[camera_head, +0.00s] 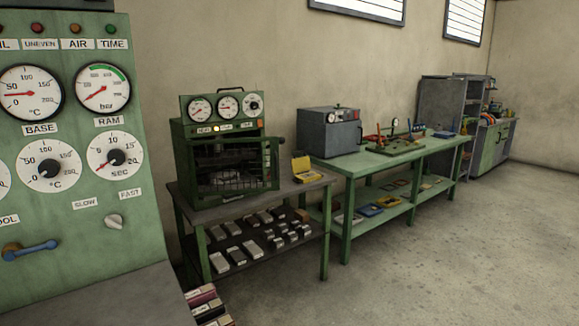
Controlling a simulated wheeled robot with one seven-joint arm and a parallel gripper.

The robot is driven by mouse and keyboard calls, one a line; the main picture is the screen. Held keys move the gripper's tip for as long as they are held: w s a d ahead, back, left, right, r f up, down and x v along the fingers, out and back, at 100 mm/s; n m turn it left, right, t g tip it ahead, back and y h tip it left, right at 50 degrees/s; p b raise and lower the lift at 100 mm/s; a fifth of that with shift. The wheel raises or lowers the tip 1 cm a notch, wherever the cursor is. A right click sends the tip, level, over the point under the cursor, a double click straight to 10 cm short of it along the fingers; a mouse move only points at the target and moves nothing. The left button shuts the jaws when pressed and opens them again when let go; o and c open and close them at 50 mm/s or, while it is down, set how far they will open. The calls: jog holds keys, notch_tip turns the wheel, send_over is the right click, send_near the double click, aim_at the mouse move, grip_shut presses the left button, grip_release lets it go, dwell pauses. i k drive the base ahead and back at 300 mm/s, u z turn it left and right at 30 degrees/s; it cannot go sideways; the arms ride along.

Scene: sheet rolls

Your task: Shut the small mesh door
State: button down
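A small green machine (190,160) stands on the near end of a bench, with three dials on top and a lit lamp on its front. A dark mesh door (232,183) in a green frame covers the lower part of its front. Dark parts show through the mesh. My gripper is not in view.
A large green gauge panel (75,130) fills the left, above a grey ledge (100,295). Below the machine is a shelf with several grey blocks (233,255). A yellow case (304,168) sits beside it. A longer green bench (345,168) runs right. The right floor (460,260) is clear.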

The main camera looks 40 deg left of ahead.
aim_at(274, 140)
jog(key=u, duration=0.45)
jog(key=i, duration=1.15)
jog(key=u, duration=0.7)
jog(key=i, duration=0.35)
jog(key=u, duration=0.2)
